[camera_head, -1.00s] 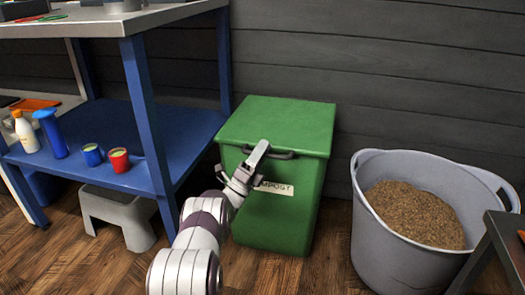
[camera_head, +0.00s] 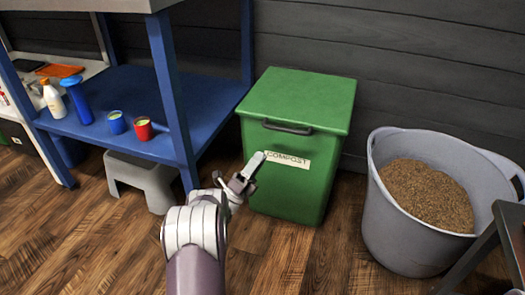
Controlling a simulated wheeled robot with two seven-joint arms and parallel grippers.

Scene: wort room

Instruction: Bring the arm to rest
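My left arm comes up from the bottom of the head view, and its gripper (camera_head: 252,168) is in front of the green compost bin (camera_head: 275,187). The fingertips show just left of the bin's white label, below the dark handle (camera_head: 287,128), and are apart from the handle. The fingers overlap from this angle, so their opening is hard to make out; nothing shows held in them. The bin's lid (camera_head: 300,97) is down. My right gripper is out of the picture.
A blue shelf unit (camera_head: 190,100) stands at left, holding a red cup (camera_head: 143,128), a blue cup (camera_head: 117,122) and bottles. A grey step stool (camera_head: 145,180) is under it. A grey tub (camera_head: 400,230) of brown grain stands at right. Wooden floor shows between.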

